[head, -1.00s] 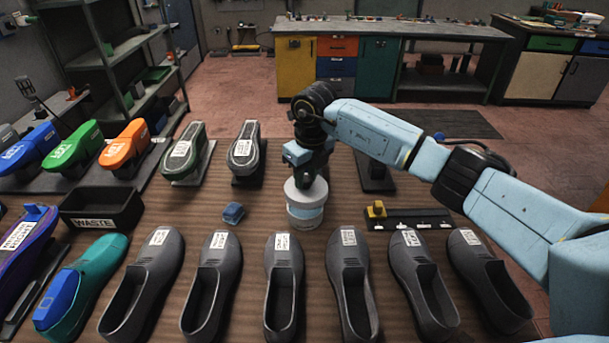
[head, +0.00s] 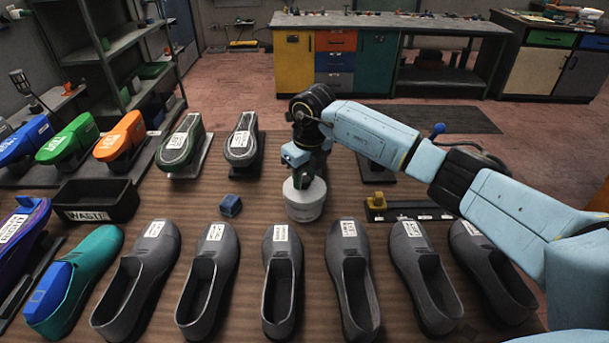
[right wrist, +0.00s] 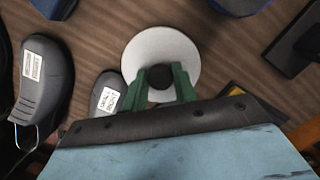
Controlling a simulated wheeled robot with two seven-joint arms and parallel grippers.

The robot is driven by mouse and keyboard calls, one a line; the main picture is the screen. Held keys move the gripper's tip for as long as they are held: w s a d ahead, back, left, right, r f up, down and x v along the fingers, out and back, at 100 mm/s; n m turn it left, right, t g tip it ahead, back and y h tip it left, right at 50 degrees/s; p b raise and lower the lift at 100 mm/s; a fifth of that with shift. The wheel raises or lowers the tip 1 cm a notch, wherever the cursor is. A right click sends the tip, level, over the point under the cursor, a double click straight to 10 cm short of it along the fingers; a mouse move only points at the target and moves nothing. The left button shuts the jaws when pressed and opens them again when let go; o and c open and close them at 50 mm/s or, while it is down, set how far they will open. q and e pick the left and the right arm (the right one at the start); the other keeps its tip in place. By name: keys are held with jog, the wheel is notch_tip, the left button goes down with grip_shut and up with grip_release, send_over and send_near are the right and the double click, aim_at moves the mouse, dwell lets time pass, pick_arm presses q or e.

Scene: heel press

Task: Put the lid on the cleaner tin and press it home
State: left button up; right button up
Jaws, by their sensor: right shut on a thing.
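The cleaner tin (head: 304,212) is a pale, short cylinder standing upright on the brown bench mat. The white lid (head: 296,189) sits over its top, looking level and touching or very close to the rim; I cannot tell whether it is fully seated. My right gripper (head: 304,180) points down from above the tin. In the right wrist view, its green fingers (right wrist: 161,88) are shut on the dark knob of the lid, whose white disc (right wrist: 160,50) hides the tin below. My left gripper is not in view.
A row of grey shoes (head: 281,270) lies in front of the tin. A small blue block (head: 230,205) is to its left, beyond it the black WASTE bin (head: 97,202). A dark strip with a yellow block (head: 377,202) is to its right. Mat directly beside the tin is clear.

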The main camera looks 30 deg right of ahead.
jog(key=shift+w+f, duration=0.1)
jog(key=shift+w, duration=0.05)
jog(key=shift+f+b, duration=0.35)
dwell(0.6)
jog(key=shift+f, duration=0.45)
jog(key=shift+f+b, duration=0.75)
dwell(1.6)
jog(key=o, duration=1.3)
jog(key=shift+r, duration=0.15)
jog(key=shift+r+p, duration=2.45)
jog(key=shift+r, duration=0.9)
